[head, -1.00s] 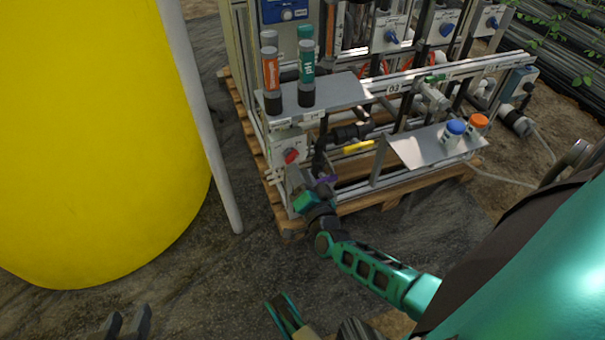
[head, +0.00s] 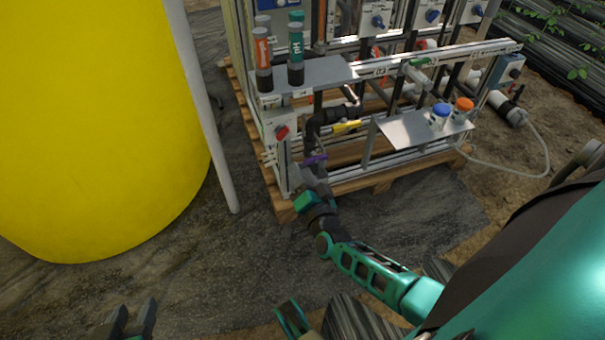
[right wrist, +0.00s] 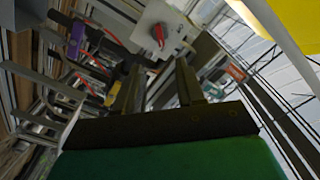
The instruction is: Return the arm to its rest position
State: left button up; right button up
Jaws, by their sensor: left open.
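My right arm (head: 375,282) reaches in from the lower right of the head view. Its gripper (head: 309,178) is beside the skid's near left corner, below the box with the red knob (head: 282,132) and close to a purple handle (head: 315,160). In the right wrist view its two fingers (right wrist: 160,88) stand apart with nothing between them. The red knob (right wrist: 158,34) lies beyond them, and the purple handle (right wrist: 76,40) is to the left. My left gripper (head: 132,318) is open at the bottom left edge of the head view, over bare ground.
A large yellow tank (head: 90,130) and a pale pole (head: 203,110) stand at left. The skid sits on a wooden pallet (head: 283,207). It carries two capped tubes, a yellow valve handle (head: 347,126) and a shelf (head: 395,130) with two bottles. Ground before the tank is clear.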

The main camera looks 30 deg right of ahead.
pick_arm(q)
jog(key=shift+w, duration=0.1)
pick_arm(e)
jog(key=s+a+r+n+g+y, duration=0.2)
jog(key=s+a+n+y, duration=0.15)
jog(key=a+n, duration=0.2)
jog(key=s+a+r+n+g+y, duration=0.1)
jog(key=s+a+n+y, duration=0.3)
jog(key=a, duration=0.3)
jog(key=s+a+r+n+g, duration=0.2)
jog(key=s+r+n+g, duration=0.25)
jog(key=s, duration=0.25)
pick_arm(q)
jog(key=s+a+r+p, duration=0.1)
jog(key=a+r+p, duration=0.1)
jog(key=r+p, duration=0.5)
jog(key=s+a+r+y+p, duration=0.1)
jog(key=r+p, duration=0.6)
jog(key=p, duration=0.7)
jog(key=shift+s+a, duration=0.15)
jog(key=shift+a, duration=0.6)
pick_arm(e)
jog(key=s+d+r+h, duration=0.1)
jog(key=d+r, duration=0.3)
jog(key=r, duration=0.9)
jog(key=shift+s+d+r+t, duration=0.2)
jog(key=shift+s+t, duration=0.15)
jog(key=shift+s, duration=0.25)
jog(key=shift+h, duration=0.25)
